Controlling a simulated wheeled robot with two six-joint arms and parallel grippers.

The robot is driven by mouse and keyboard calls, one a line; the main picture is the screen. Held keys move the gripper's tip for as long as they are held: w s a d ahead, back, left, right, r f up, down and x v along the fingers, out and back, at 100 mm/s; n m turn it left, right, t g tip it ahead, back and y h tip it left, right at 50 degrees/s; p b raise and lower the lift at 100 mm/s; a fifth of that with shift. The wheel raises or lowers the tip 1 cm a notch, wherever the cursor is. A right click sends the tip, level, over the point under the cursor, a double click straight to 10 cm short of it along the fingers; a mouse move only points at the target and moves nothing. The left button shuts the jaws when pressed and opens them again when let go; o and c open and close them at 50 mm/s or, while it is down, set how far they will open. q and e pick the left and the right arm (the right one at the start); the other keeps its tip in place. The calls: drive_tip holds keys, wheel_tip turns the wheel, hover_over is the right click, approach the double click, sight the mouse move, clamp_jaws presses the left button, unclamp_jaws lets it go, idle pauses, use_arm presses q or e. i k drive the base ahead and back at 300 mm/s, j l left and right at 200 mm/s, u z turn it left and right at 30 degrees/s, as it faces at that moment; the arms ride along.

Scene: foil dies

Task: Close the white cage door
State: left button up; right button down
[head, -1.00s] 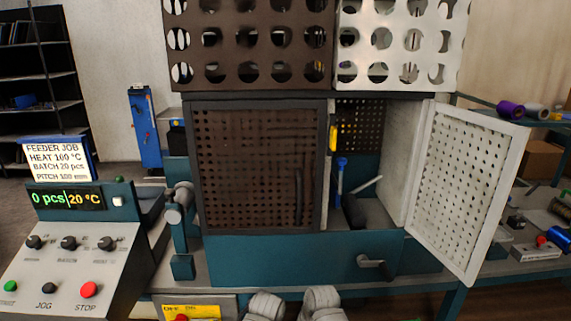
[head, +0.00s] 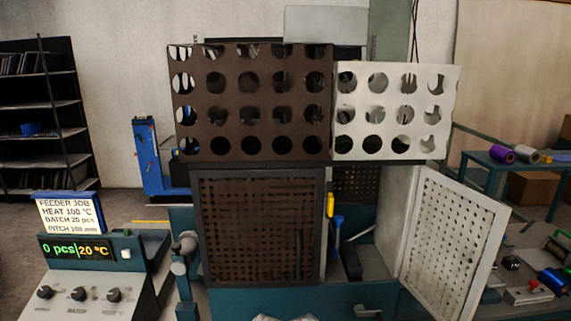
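The white cage door (head: 449,245) is a perforated panel in a white frame. It stands swung open to the right of the machine, leaving the right-hand opening uncovered. Inside the opening I see a blue-handled tool (head: 338,233), a yellow part (head: 330,204) and a dark perforated back wall (head: 356,184). The brown cage door (head: 258,228) beside it on the left is shut. No gripper fingers show clearly; only a pale shape, likely part of my own arms, shows at the bottom middle edge.
A control panel (head: 84,290) with a lit display stands at the left. Brown (head: 250,102) and white (head: 394,111) perforated guards sit above the doors. A bench with spools (head: 502,154) stands at the right, and small items lie behind the open door.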

sight(409, 277)
drive_tip(key=l+u, duration=0.15)
drive_tip(key=l, duration=0.35)
drive_tip(key=l+u, duration=0.1)
drive_tip(key=l, duration=0.4)
drive_tip(key=l+u, duration=0.15)
drive_tip(key=l, duration=0.35)
drive_tip(key=k+l+u, duration=0.15)
drive_tip(key=l, duration=0.35)
drive_tip(key=k+l+u, duration=0.15)
drive_tip(key=l, duration=0.3)
drive_tip(key=l+u, duration=0.1)
drive_tip(key=l, duration=0.4)
drive_tip(key=l+u, duration=0.15)
drive_tip(key=l, duration=0.25)
drive_tip(key=k+l+u, duration=0.15)
drive_tip(key=l, duration=0.2)
